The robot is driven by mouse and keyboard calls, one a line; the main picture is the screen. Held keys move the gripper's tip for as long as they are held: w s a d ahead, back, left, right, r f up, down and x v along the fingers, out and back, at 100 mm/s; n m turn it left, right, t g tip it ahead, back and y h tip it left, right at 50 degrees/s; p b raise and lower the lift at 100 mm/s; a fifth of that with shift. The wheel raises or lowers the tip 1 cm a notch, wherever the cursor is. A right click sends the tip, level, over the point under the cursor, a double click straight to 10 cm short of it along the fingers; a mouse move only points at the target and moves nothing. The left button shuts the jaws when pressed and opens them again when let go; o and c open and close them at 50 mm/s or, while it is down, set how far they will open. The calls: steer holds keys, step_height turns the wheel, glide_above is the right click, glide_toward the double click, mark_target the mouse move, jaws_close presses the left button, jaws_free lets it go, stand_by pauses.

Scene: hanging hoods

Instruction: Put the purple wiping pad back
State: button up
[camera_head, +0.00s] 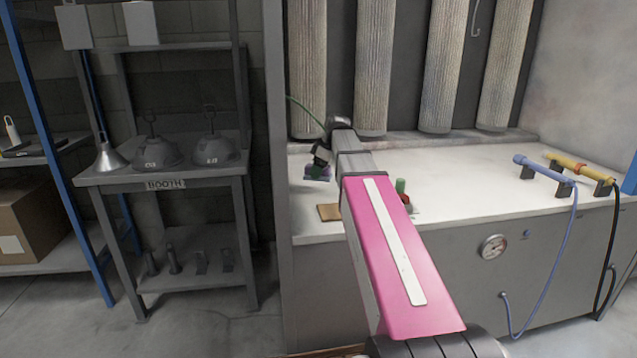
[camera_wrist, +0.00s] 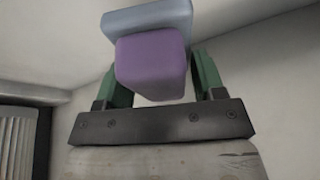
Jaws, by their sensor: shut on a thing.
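My gripper (camera_head: 318,168) is over the left part of the white bench in the head view, small and partly hidden by the end of my arm. It is shut on the purple wiping pad (camera_wrist: 152,66). In the wrist view the pad is a rounded purple block with a grey-blue block touching it, between the two green fingers of my gripper (camera_wrist: 163,82). The pad is a small purple patch in the head view (camera_head: 318,176). Whether it touches any surface I cannot tell.
A flat brown square (camera_head: 329,212) lies near the bench's (camera_head: 475,185) front left edge. A green and red item (camera_head: 402,194) is partly behind my arm. Blue (camera_head: 543,168) and yellow (camera_head: 580,170) handled tools rest at right. A shelf labelled BOOTH (camera_head: 165,184) stands left.

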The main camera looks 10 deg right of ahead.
mark_target(314, 190)
steer(key=w, duration=0.1)
steer(key=w+f, duration=0.1)
steer(key=w, duration=0.1)
steer(key=shift+d+f, duration=0.35)
steer(key=shift+f, duration=2.1)
steer(key=o, duration=0.9)
steer(key=shift+f, duration=0.15)
steer(key=v, duration=1.2)
steer(key=shift+s+d, duration=0.1)
